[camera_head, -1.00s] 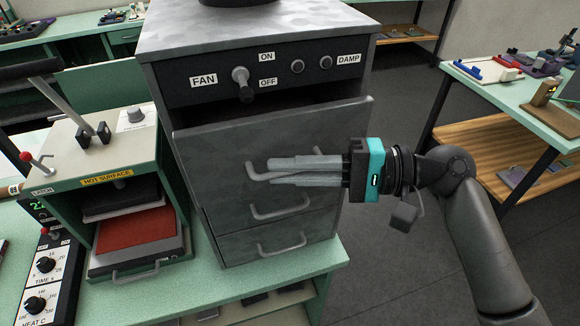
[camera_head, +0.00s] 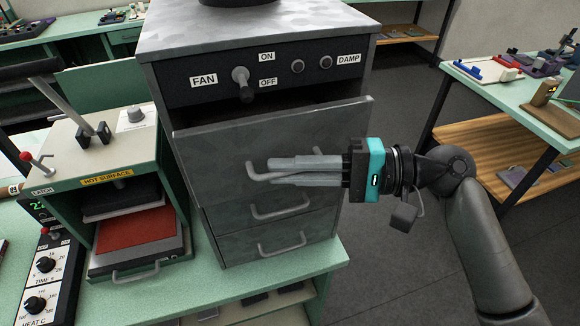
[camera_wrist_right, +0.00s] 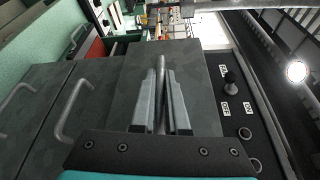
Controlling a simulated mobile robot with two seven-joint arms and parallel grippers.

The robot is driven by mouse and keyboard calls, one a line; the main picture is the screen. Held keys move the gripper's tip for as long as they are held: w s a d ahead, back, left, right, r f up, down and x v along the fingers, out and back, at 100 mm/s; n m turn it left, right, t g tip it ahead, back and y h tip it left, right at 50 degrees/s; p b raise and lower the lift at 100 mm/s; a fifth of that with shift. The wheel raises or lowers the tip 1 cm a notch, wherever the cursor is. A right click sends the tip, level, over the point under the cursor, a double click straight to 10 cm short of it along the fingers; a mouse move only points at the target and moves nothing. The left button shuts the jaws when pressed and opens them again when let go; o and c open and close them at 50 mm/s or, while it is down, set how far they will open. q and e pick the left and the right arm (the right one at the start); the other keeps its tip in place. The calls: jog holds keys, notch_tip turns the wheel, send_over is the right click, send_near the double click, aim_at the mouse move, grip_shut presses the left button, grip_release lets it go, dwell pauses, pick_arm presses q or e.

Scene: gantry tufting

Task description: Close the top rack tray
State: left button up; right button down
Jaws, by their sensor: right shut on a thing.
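The top rack tray (camera_head: 235,140) is the uppermost grey drawer of a metal cabinet. It stands out from the cabinet, with a dark gap above its front edge. Its bar handle (camera_head: 252,173) shows at the left of my right gripper (camera_head: 271,171), which reaches in from the right and is shut on this handle. In the right wrist view the fingers (camera_wrist_right: 160,72) close on the handle bar in front of the tray's face (camera_wrist_right: 200,72). The fingers hide part of the handle. My left gripper is not in view.
Two lower drawers, the middle one (camera_head: 235,213) and the bottom one (camera_head: 240,246), sit below. The fan switch panel (camera_head: 210,97) is above. A heat press (camera_head: 105,150) stands close at the left on the green bench (camera_head: 215,290). Another workbench (camera_head: 490,90) is at the right.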

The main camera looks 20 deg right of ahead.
aim_at(301, 151)
jog(key=shift+w+a, duration=0.1)
jog(key=shift+w, duration=1.9)
jog(key=c, duration=1)
grip_release()
jog(key=shift+w, duration=0.2)
jog(key=shift+o, duration=0.4)
jog(key=shift+s, duration=0.1)
